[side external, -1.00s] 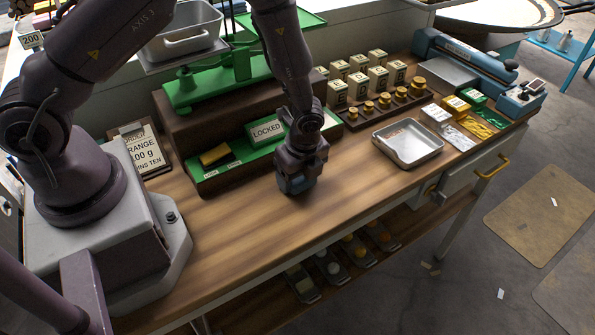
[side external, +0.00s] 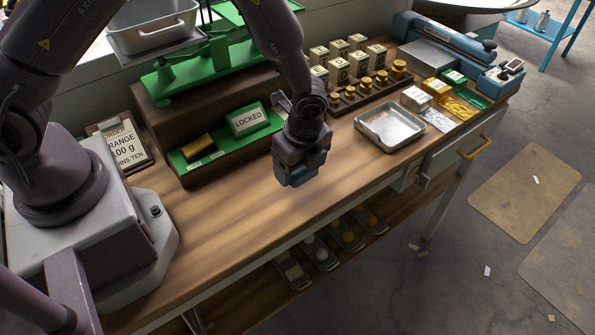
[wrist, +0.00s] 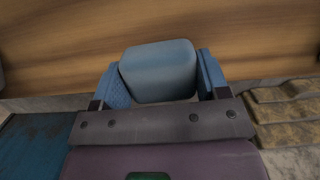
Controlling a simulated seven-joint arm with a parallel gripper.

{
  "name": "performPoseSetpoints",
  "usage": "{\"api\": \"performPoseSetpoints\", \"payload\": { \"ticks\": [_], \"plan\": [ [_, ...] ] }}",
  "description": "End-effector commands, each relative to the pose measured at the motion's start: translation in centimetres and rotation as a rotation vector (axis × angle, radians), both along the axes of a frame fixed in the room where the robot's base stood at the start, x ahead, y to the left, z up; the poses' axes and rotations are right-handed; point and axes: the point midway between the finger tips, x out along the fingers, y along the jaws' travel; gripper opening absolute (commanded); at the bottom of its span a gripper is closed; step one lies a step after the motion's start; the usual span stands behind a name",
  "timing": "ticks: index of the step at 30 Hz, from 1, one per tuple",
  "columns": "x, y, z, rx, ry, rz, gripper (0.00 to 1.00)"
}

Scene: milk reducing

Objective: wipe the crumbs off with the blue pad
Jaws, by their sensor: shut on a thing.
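My gripper (side external: 297,178) is over the front edge of the wooden bench in the side view. In the wrist view the blue pad (wrist: 158,70) sits between the two blue fingers of my gripper (wrist: 160,85), which are shut on it. In the side view the pad is hard to tell from the blue fingers. I cannot make out any crumbs on the bench top (side external: 225,225) in either view.
A green stand with a LOCKED sign (side external: 247,118) and a yellow-and-black block (side external: 197,147) is behind my gripper. A metal tray (side external: 390,127), weights and small boxes stand to the right. The bench's front left is clear. Small scraps lie on the floor (side external: 487,271).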

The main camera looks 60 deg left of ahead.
Motion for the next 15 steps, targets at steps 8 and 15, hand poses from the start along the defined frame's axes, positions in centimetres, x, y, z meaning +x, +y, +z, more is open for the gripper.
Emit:
{"api": "performPoseSetpoints", "payload": {
  "ticks": [8, 15],
  "plan": [
    [0.1, 0.1, 2.6, 0.0, -0.002, 0.001, 0.38],
    [0.0, 0.1, 4.0, 0.0, 0.0, 0.001, 0.38]
  ]
}}
